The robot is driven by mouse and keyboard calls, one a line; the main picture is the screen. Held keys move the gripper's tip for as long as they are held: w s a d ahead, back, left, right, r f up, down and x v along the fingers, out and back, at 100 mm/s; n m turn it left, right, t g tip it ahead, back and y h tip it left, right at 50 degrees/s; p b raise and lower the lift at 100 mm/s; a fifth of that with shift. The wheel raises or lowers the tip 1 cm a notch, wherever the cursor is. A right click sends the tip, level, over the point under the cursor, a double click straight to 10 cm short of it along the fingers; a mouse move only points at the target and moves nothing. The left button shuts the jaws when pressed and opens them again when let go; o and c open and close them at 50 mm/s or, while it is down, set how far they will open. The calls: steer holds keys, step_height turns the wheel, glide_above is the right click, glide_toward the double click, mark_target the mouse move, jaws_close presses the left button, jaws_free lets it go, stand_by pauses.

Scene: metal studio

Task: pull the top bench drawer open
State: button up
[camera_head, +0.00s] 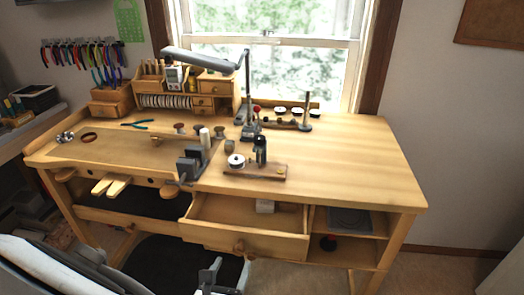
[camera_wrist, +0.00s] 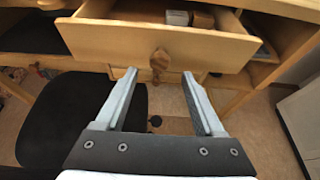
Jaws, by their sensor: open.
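The top bench drawer (camera_head: 240,230) is pulled out under the wooden bench top in the head view, with small boxes (camera_head: 265,206) showing inside. Its front (camera_wrist: 150,45) also shows in the wrist view. A wooden knob (camera_wrist: 160,62) sits at the middle of the drawer front. My gripper (camera_wrist: 160,72) is open, with its two fingers apart below and in front of the knob. The knob appears between the fingertip lines, but I cannot tell how far away it is. In the head view my gripper (camera_head: 228,272) is low, in front of the drawer.
The bench top (camera_head: 350,160) holds a vise, a lamp and small tools; its right side is clear. Open shelves (camera_head: 345,222) stand right of the drawer. A black stool seat (camera_wrist: 75,115) is left of my gripper in the wrist view.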

mark_target(238, 252)
steer(key=x, duration=0.6)
steer(key=shift+w+b, duration=0.1)
steer(key=shift+b, duration=0.3)
steer(key=shift+c, duration=0.2)
jaws_close()
stand_by(0.8)
